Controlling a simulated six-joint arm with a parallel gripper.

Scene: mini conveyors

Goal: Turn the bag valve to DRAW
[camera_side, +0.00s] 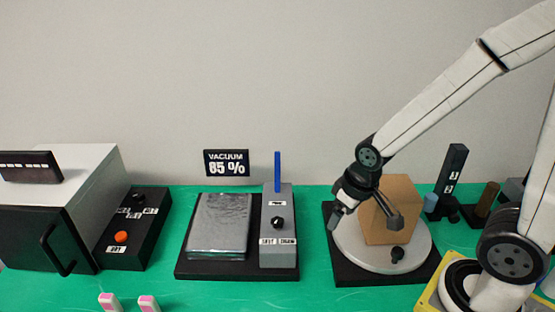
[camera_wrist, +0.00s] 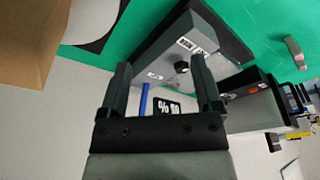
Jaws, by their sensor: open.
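The bag valve is a black knob (camera_side: 277,222) on a grey box (camera_side: 284,252). A white label pair below it has DRAW on the right, and a small label is above it. Which way the knob points is too small to tell. The knob also shows in the wrist view (camera_wrist: 181,67), between the fingers. A silver bag (camera_side: 219,225) lies left of the box on a black base. My gripper (camera_side: 367,217) is open and empty, right of the valve and apart from it, in front of a brown block; it also shows in the wrist view (camera_wrist: 160,66).
A blue upright bar (camera_side: 277,172) rises behind the knob. A VACUUM display (camera_side: 226,163) seems to read 65 %. A brown hexagonal block (camera_side: 390,225) stands on a round grey turntable (camera_side: 417,256). A black control box (camera_side: 135,250) and white oven-like machine (camera_side: 85,165) are left.

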